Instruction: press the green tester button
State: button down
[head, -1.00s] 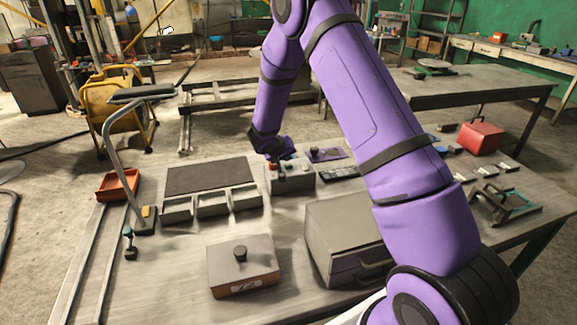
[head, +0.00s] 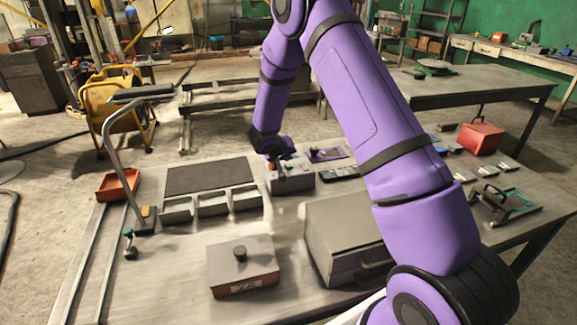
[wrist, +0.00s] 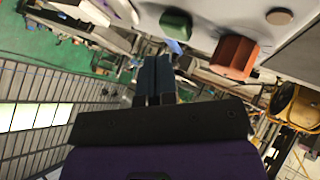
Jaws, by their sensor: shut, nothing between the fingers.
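The tester is a grey box (head: 292,183) on the workbench, below my wrist in the head view. In the wrist view its pale face fills the top, with the green button (wrist: 175,23) and an orange-red button (wrist: 234,56) standing out from it. My gripper (wrist: 158,62) is shut and empty. Its dark fingertips appear just below the green button in the wrist view, with a visible gap in the picture; the exact depth is unclear. In the head view my wrist partly hides the box top and the fingertips are hard to make out.
A dark mat (head: 210,176) and several grey bins (head: 213,208) lie left of the tester. A box with a black knob (head: 243,271) and a grey drawer case (head: 338,240) stand nearer. A purple plate (head: 327,154) lies just behind.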

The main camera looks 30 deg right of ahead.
aim_at(286, 165)
jog(key=shift+f, duration=0.1)
dwell(0.5)
jog(key=shift+f, duration=0.3)
jog(key=shift+f, duration=0.45)
dwell(0.7)
jog(key=shift+r, duration=0.15)
dwell(0.3)
jog(key=shift+r, duration=0.75)
jog(key=shift+r, duration=2.5)
jog(key=shift+a, duration=0.1)
